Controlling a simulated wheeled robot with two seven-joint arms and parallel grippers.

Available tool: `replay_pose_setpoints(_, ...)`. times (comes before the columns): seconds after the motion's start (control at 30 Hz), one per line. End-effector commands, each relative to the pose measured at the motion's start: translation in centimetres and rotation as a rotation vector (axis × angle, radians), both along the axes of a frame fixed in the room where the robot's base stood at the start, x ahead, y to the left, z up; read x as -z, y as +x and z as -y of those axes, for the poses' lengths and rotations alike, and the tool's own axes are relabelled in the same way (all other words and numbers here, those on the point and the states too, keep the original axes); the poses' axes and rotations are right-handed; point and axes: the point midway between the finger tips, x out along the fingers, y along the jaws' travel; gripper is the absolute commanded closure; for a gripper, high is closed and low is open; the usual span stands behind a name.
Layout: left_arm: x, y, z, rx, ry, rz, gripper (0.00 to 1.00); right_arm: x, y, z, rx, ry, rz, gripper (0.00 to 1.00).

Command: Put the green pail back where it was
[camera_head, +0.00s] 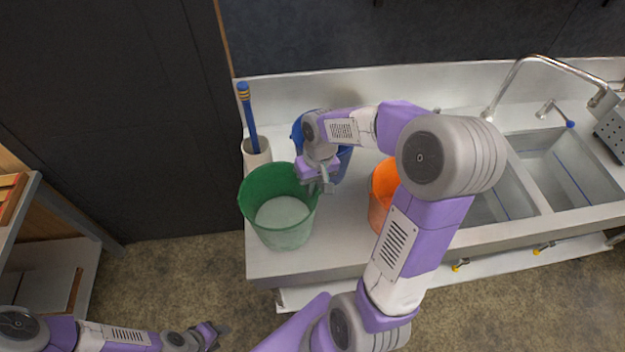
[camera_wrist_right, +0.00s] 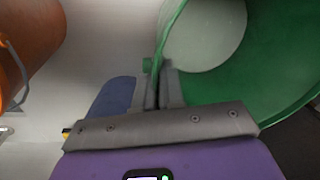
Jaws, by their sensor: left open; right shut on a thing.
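The green pail (camera_head: 278,236) is upright at the left end of the steel counter, with a pale round bottom showing inside. It also fills the upper right of the right wrist view (camera_wrist_right: 262,90). My right gripper (camera_head: 322,186) is shut on the pail's rim at its right side; the right wrist view shows the fingers (camera_wrist_right: 158,85) closed there. Whether the pail touches the counter is hard to tell. My left gripper (camera_head: 213,334) is open and empty, low over the floor at the bottom left.
A blue pail (camera_head: 342,160) stands behind my right gripper, partly hidden. An orange pail (camera_head: 381,192) stands to the right, partly behind my arm. A white holder (camera_head: 257,158) with a blue-handled tool (camera_head: 248,115) stands behind the green pail. Sink basins (camera_head: 565,170) lie further right.

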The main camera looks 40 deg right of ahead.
Motion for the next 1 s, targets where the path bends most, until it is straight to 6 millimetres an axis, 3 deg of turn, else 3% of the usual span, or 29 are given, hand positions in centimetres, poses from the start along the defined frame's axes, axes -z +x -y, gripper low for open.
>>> replay_pose_setpoints(0.17,0.3,0.0,0.0,0.0,0.0,0.0,0.57,1.7,0.1,0.0,0.0,0.0,0.003,1.0)
replay_pose_setpoints(0.57,0.5,0.0,0.0,0.0,0.0,0.0,0.57,2.1,0.1,0.0,0.002,0.0,0.005,1.0)
replay_pose_setpoints(0.6,0.5,0.0,0.0,0.0,0.0,0.0,0.57,2.2,0.0,0.0,0.0,0.0,0.0,0.87)
replay_pose_setpoints(0.73,0.4,0.0,0.0,0.0,0.0,0.0,0.57,2.2,0.0,0.0,0.0,0.0,0.0,0.67)
replay_pose_setpoints(1.0,0.4,0.0,0.0,0.0,0.0,0.0,0.57,2.1,0.0,0.0,0.0,0.0,0.0,0.66)
